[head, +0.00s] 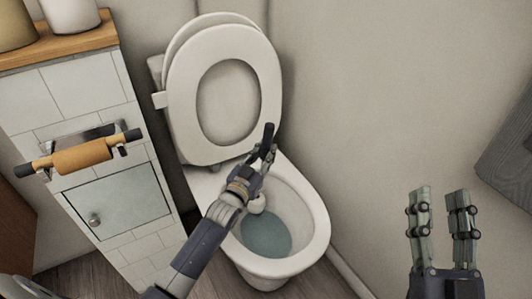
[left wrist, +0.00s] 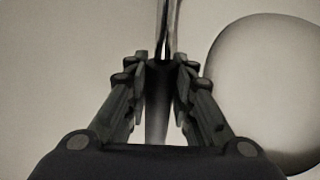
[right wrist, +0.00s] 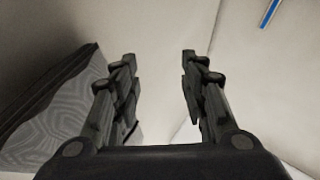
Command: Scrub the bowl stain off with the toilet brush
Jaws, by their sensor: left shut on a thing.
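The white toilet bowl (head: 316,222) stands open with its lid and seat raised (head: 186,97). Blue-grey water (head: 266,236) lies at its bottom; I cannot make out a distinct stain. My left gripper (head: 268,154) is above the bowl's back part, shut on the toilet brush's handle (head: 267,136). The handle's dark top sticks up past the fingers, and a white, rounded brush head (head: 257,204) shows below, inside the bowl and partly behind my forearm. In the left wrist view the shiny handle (left wrist: 167,30) runs between the fingers. My right gripper (head: 440,194) is open and empty, right of the toilet.
A tiled cabinet (head: 68,105) with a paper-roll holder (head: 84,157) stands left of the toilet. Vessels (head: 72,14) sit on its wooden top. A grey patterned item (head: 508,150) is at the far right, near my right gripper. Wall stands close behind and right of the toilet.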

